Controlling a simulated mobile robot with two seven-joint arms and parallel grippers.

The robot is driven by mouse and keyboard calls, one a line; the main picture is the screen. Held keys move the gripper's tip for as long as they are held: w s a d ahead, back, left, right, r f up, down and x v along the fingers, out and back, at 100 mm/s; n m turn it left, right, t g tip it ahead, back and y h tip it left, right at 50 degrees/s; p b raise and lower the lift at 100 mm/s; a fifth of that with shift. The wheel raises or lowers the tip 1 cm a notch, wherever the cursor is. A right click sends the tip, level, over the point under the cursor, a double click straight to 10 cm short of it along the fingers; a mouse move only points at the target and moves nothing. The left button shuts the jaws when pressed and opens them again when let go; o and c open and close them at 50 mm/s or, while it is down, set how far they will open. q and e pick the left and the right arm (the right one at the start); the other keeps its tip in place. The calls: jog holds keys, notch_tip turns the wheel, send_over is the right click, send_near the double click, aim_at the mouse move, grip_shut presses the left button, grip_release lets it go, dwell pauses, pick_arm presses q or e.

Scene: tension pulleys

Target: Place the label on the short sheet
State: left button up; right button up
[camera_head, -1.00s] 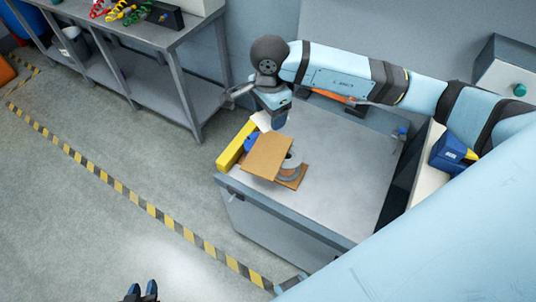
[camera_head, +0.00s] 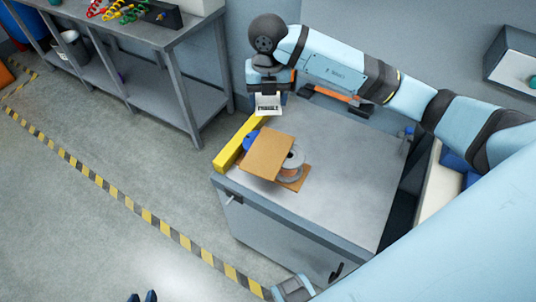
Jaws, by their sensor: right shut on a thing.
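A white label (camera_head: 268,104) with dark print, apparently "FRAGILE", hangs from my right gripper (camera_head: 268,92). That gripper is shut on it, above the far left part of the workbench. An upper brown sheet (camera_head: 266,154) lies tilted on a spool (camera_head: 292,162), and a lower brown sheet (camera_head: 297,183) shows beneath the spool. Both sheets are partly hidden; I cannot tell for sure which is the short one. The label is apart from both sheets.
A yellow bar (camera_head: 228,154) lies along the left edge of the grey workbench (camera_head: 345,190), with a blue object (camera_head: 249,140) beside it. An orange-handled item (camera_head: 330,96) lies at the back. The right half of the top is clear. A shelf table (camera_head: 165,50) stands left.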

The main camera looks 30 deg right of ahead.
aim_at(268, 151)
jog(key=m, duration=0.3)
jog(key=m+b, duration=0.1)
jog(key=m, duration=0.1)
jog(key=shift+w+d+f, duration=0.2)
jog(key=shift+w+f, duration=0.05)
jog(key=shift+w, duration=0.1)
jog(key=shift+f, duration=0.15)
notch_tip(268, 151, down, 20)
jog(key=shift+r, duration=0.15)
